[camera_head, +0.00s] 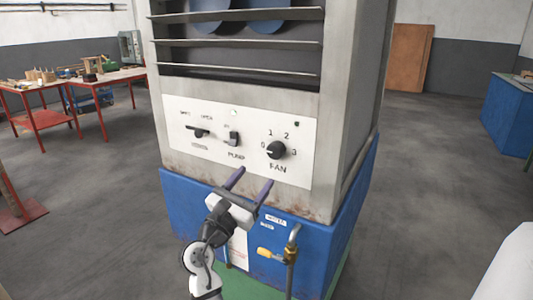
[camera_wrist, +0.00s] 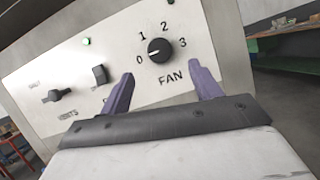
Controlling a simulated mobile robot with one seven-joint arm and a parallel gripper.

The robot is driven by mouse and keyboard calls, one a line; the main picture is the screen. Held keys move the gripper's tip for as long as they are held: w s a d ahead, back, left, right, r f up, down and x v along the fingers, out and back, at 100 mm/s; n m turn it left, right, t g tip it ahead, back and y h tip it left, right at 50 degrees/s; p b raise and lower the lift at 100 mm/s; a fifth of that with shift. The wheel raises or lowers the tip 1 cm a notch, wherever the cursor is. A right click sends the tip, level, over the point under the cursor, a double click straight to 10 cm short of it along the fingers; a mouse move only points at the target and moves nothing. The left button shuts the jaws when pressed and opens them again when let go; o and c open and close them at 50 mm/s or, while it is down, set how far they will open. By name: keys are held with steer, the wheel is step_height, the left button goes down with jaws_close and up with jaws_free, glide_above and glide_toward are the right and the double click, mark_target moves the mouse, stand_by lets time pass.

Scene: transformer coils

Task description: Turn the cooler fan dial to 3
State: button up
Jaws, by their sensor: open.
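The black round fan dial (camera_head: 276,150) is on the right of the cooler's white control panel (camera_head: 215,150), with 0, 1, 2 and 3 printed around it and FAN below. It also shows in the wrist view (camera_wrist: 160,50). Its pale pointer mark is small; it seems to face the 0 side, but I cannot be sure. My gripper (camera_head: 255,177) is open and empty, below and in front of the panel. In the wrist view, its two purple fingers (camera_wrist: 161,72) stand apart, just below the dial on either side, not around it.
A vents lever (camera_head: 199,132) and a pump switch (camera_head: 233,138) sit left of the dial. A pipe with a yellow-handled valve (camera_head: 266,252) stands at the blue base, right of my arm. Red tables (camera_head: 100,78) are at the back left.

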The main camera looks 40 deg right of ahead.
mark_target(273, 152)
steer(key=p+x, duration=0.1)
steer(key=x, duration=0.8)
steer(key=shift+w+d+r+p, duration=0.1)
steer(key=shift+p, duration=0.25)
steer(key=shift+c, duration=0.4)
steer(key=c, duration=0.9)
